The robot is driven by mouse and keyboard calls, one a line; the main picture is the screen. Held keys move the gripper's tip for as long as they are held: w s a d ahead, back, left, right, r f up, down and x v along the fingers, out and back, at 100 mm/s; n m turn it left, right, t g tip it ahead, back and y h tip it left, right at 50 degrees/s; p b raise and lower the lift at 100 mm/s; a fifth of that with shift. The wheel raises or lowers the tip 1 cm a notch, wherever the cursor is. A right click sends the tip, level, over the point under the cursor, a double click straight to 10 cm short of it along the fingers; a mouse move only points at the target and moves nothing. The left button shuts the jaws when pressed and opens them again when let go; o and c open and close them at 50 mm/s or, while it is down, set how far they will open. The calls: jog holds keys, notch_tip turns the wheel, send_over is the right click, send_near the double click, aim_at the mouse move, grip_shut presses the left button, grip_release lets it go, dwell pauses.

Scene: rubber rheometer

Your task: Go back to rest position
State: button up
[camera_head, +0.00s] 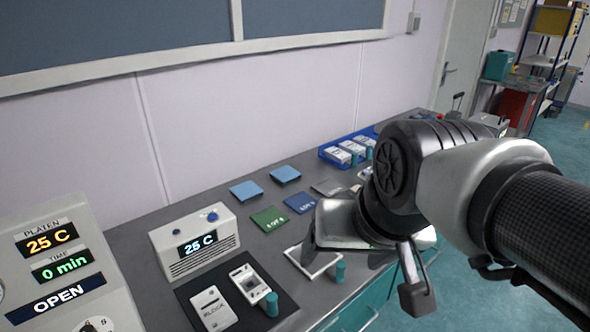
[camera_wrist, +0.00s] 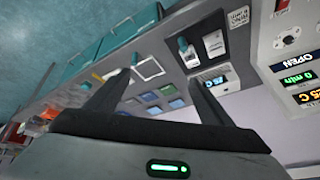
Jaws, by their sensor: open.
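My gripper (camera_wrist: 161,76) is open and empty in the wrist view, with its two dark fingers spread apart. It hangs above the bench, and nothing lies between the fingertips. In the head view my arm reaches in from the right, and the pale hand covers part of the grey bench (camera_head: 140,246).
The press panel (camera_head: 60,265) at left reads PLATEN 25 C, 0 min, OPEN. A white 25 C box (camera_head: 192,240) stands beside it. A black mat (camera_head: 190,290) holds two white devices. A white square frame (camera_head: 300,262), coloured pads and a blue tray (camera_head: 330,157) lie further right.

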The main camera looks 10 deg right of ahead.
jog(key=shift+s+d+r+n+h, duration=0.25)
jog(key=shift+s+d+n+h, duration=0.15)
jog(key=shift+s+d+n, duration=0.25)
jog(key=shift+w+d, duration=0.1)
jog(key=shift+r+p, duration=0.95)
